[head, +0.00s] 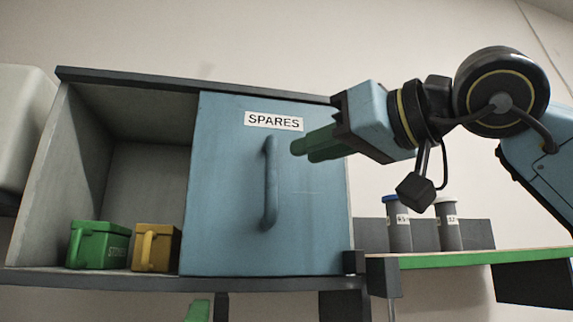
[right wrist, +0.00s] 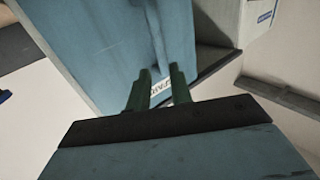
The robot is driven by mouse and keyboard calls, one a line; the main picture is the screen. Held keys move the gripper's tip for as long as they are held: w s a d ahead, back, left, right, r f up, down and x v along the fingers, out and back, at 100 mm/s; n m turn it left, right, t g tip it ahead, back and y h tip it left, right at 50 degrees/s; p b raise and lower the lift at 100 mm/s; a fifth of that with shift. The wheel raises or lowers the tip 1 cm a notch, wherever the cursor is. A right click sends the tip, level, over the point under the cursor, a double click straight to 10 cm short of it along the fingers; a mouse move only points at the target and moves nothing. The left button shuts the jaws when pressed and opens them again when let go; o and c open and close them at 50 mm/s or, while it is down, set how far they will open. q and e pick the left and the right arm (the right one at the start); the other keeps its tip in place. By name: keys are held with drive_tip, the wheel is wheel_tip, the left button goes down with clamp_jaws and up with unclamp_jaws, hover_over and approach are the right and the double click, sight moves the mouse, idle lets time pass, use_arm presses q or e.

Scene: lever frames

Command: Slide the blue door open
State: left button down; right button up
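The blue door (head: 225,190), with a SPARES label (head: 273,121), covers the right part of a grey cabinet; the left part is uncovered. Its vertical blue bar handle (head: 270,182) is near the door's middle. The door also shows in the right wrist view (right wrist: 100,50). My right gripper (head: 296,147) is in front of the door, its green fingers just right of the handle's upper part in the head view. In the right wrist view its fingers (right wrist: 160,70) are apart with nothing held between them. Whether they touch the handle cannot be told. My left gripper is not recognisable.
A green box (head: 100,246) and a yellow box (head: 155,248) stand in the uncovered compartment. Two labelled grey canisters (head: 399,228) (head: 447,230) stand right of the cabinet on a green-edged shelf (head: 480,257). A small green piece (head: 197,311) shows below the cabinet; what it is is unclear.

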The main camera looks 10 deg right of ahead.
drive_tip(key=v, duration=0.5)
drive_tip(key=shift+s, duration=0.15)
drive_tip(key=shift+f, duration=0.1)
